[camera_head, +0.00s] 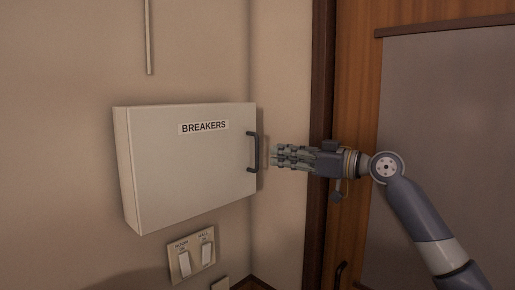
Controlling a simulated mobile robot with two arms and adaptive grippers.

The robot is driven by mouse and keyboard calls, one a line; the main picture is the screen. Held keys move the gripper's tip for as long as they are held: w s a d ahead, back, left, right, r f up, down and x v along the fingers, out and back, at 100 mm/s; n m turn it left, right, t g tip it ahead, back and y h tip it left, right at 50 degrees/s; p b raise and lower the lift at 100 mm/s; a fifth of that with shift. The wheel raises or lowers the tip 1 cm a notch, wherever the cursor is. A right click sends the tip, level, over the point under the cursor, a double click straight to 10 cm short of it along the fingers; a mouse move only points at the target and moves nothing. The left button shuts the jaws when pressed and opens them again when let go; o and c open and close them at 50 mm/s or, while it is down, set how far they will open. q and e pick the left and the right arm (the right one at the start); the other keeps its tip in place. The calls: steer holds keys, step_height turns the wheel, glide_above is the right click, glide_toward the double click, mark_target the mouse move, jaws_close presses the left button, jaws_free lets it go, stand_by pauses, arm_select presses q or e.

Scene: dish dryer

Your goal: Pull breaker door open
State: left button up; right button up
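The breaker box is mounted on the wall left of centre, and its light grey door (190,165), labelled "BREAKERS", looks closed. A dark vertical handle (256,152) sits at the door's right edge. My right gripper (276,156) points left with its fingertips just to the right of the handle, with a small gap seeming to lie between them. Its fingers are seen from the side, so how far apart they are is unclear. Nothing shows in its grasp. My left gripper is not in view.
A switch plate (191,255) with two switches is on the wall below the box. A wall corner and a dark door frame (320,75) stand behind my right gripper. A wooden door (358,60) with a grey panel (450,120) fills the right side. The wall left of the box is clear.

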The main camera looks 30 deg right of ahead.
steer(key=p, duration=0.3)
glide_above(257, 170)
steer(key=d, duration=0.1)
steer(key=shift+w+a, duration=0.3)
steer(key=shift+a, duration=0.05)
steer(key=shift+c, duration=0.6)
jaws_close()
